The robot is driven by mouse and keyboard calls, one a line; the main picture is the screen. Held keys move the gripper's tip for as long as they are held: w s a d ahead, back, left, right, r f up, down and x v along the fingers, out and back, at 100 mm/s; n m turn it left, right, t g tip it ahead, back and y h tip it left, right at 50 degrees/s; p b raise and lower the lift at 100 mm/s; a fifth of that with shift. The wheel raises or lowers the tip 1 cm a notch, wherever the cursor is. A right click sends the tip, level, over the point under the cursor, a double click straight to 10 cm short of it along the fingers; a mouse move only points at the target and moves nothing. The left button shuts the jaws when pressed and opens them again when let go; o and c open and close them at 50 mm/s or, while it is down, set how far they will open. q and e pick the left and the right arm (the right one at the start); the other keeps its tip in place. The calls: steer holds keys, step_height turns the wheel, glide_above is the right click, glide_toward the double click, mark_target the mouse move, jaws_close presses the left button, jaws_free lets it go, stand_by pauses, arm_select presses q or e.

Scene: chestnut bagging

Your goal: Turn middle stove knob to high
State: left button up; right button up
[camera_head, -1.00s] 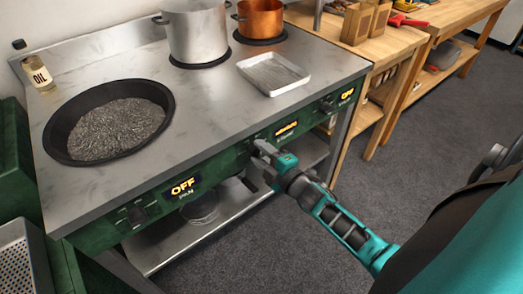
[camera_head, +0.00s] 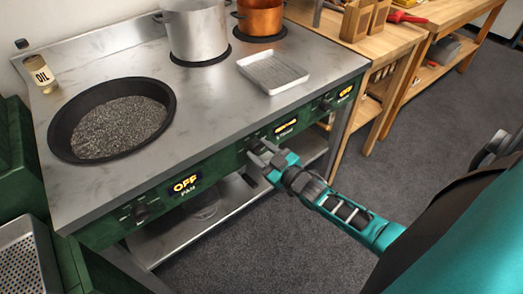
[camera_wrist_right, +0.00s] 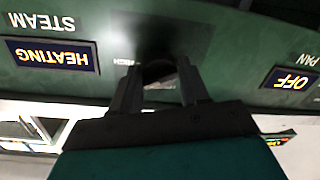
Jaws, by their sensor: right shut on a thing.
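The stove's green front panel (camera_head: 222,163) carries several knobs and lit displays. My right gripper (camera_head: 260,154) is at the middle knob, with its fingers pointing at the panel. In the right wrist view the gripper (camera_wrist_right: 158,82) is shut on the dark middle knob (camera_wrist_right: 157,71), one finger on each side. The knob is mostly shaded and its pointer cannot be made out. The wrist view is upside down: the STEAM display (camera_wrist_right: 52,55) reads HEATING, and the PAN display (camera_wrist_right: 291,83) reads OFF. My left gripper is not in view.
A lower shelf (camera_head: 165,240) lies beneath. Wooden benches (camera_head: 390,45) stand right; the floor in front is clear.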

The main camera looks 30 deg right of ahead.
steer(key=m, duration=0.5)
steer(key=shift+d+r+m, duration=0.1)
steer(key=shift+m, duration=0.5)
steer(key=o, duration=1)
steer(key=s, duration=0.4)
steer(key=s+d, duration=0.1)
steer(key=s, duration=0.3)
steer(key=s+d, duration=0.1)
steer(key=s, duration=0.3)
steer(key=shift+s+p, duration=0.35)
steer(key=shift+a, duration=0.1)
